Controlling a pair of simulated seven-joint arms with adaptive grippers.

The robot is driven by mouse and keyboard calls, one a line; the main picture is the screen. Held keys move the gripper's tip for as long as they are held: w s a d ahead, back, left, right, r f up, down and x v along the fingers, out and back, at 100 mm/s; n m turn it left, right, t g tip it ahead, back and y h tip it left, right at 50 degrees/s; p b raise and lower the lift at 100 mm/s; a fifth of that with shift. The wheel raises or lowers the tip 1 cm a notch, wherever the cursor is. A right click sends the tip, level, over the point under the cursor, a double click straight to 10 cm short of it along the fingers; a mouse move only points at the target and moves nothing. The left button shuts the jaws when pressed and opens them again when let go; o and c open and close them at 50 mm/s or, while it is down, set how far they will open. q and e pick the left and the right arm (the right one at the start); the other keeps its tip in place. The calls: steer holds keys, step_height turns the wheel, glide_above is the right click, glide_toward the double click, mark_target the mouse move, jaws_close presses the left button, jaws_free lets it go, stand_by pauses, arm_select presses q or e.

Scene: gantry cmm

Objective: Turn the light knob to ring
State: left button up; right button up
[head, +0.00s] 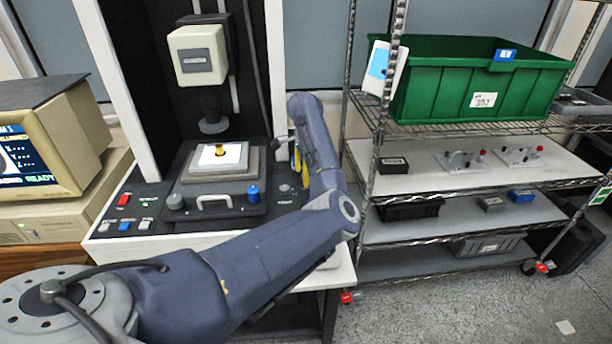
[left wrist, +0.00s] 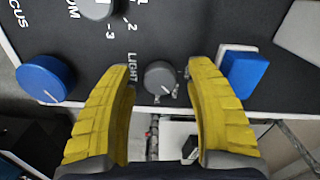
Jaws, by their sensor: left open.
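The light knob (left wrist: 161,79) is a small grey round knob on the black panel, beside the printed word LIGHT in the left wrist view. My left gripper (left wrist: 160,84) has two yellow fingers apart, one on each side of the knob. I see dark gaps between the fingers and the knob, and cannot tell the depth. I cannot read a ring label or the knob's setting. In the head view my left gripper (head: 297,162) is over the right side of the machine's panel, partly hidden by its own arm. My right gripper is not in view.
A blue knob (left wrist: 46,80) near FOCUS and another grey knob (left wrist: 100,6) with numbers lie nearby. A blue block (left wrist: 245,74) is close to the right finger. The machine's stage (head: 218,165) is left of the gripper; a wire shelf with a green bin (head: 440,85) stands right.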

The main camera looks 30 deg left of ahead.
arm_select(q)
steer(key=shift+f, duration=0.3)
steer(key=shift+c, duration=0.4)
steer(key=c, duration=0.8)
jaws_close()
